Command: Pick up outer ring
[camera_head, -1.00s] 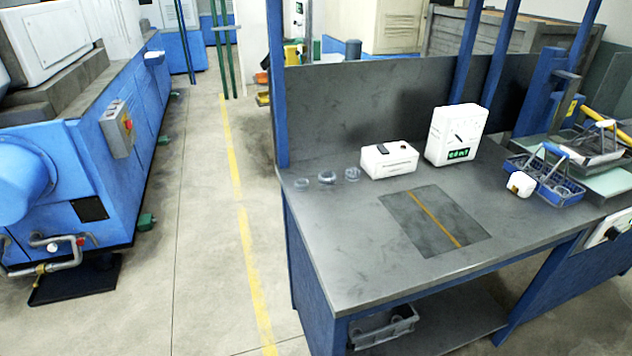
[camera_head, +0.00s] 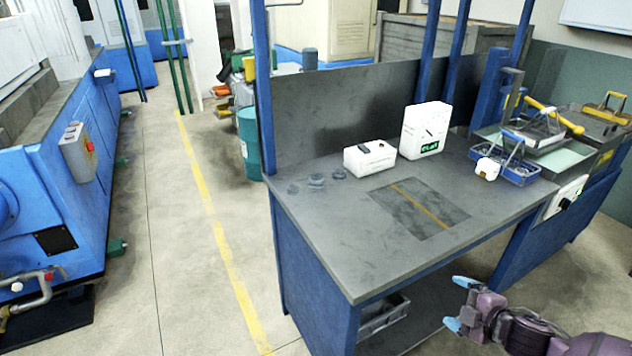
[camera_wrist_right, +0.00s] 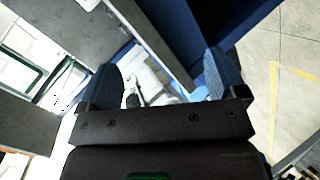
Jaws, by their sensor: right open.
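Several small grey rings lie at the back left of the workbench, among them a left ring (camera_head: 293,189), a middle ring (camera_head: 316,181) and a right ring (camera_head: 339,173). I cannot tell which is the outer ring. My right gripper (camera_head: 455,301) is at the lower right of the head view, in front of the bench and well away from the rings. In the right wrist view its blue fingertips (camera_wrist_right: 165,85) are spread apart with nothing held between them. My left gripper is not in view.
The workbench (camera_head: 330,240) carries a white box (camera_head: 369,157), a taller white device (camera_head: 426,131) and a dark inset panel with a yellow stripe (camera_head: 420,208). A blue basket (camera_head: 517,172) stands at the right. A grey bin (camera_head: 384,316) sits below the bench.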

